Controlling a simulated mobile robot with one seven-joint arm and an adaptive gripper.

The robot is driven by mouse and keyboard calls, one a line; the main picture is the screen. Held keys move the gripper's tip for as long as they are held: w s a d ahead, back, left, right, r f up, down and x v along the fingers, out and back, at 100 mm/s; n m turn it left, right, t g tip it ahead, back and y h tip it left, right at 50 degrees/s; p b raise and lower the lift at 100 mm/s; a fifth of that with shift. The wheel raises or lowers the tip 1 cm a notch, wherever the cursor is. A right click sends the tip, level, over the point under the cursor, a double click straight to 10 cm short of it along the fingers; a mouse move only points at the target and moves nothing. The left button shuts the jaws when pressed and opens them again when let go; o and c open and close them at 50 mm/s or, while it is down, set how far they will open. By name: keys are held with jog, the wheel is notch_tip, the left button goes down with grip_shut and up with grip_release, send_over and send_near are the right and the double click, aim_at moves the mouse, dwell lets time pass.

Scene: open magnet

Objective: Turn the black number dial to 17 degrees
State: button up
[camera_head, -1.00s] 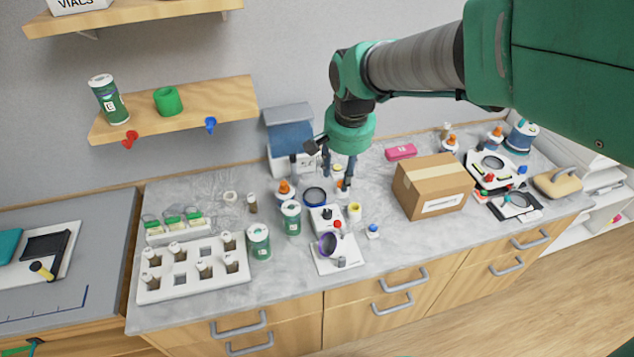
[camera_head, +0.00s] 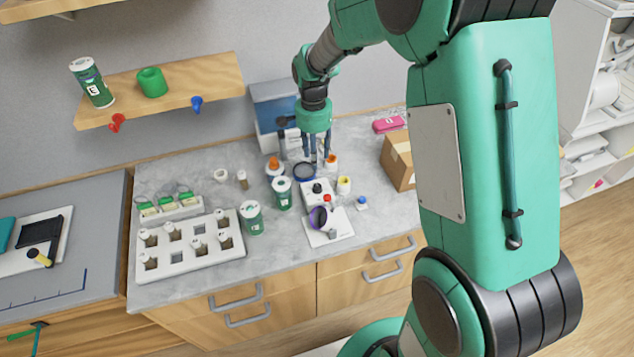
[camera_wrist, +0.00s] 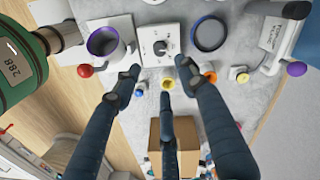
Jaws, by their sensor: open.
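The black number dial (camera_wrist: 160,47) is a round knob on the top of a small white box (camera_wrist: 147,30) in the wrist view. In the head view the dial (camera_head: 317,187) and its box stand on the marble counter (camera_head: 285,262). My gripper (camera_wrist: 162,72) is open and empty, with its dark blue fingers spread. In the wrist view the fingertips are below the dial in the picture, with two to either side of it. In the head view my gripper (camera_head: 315,160) is above and behind the dial. No contact shows. The dial's numbers are too small to read.
Green-labelled jars (camera_head: 251,218) and a white vial rack (camera_head: 180,262) stand left. A cardboard box (camera_head: 397,160) stands right.

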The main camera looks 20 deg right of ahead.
aim_at(317, 186)
dwell(0.3)
jog(key=f, duration=0.7)
jog(key=f+b, duration=0.1)
jog(key=f, duration=0.5)
jog(key=shift+s+d+f, duration=0.15)
jog(key=shift+s+f, duration=0.05)
jog(key=shift+f, duration=0.2)
jog(key=shift+c, duration=0.5)
grip_shut()
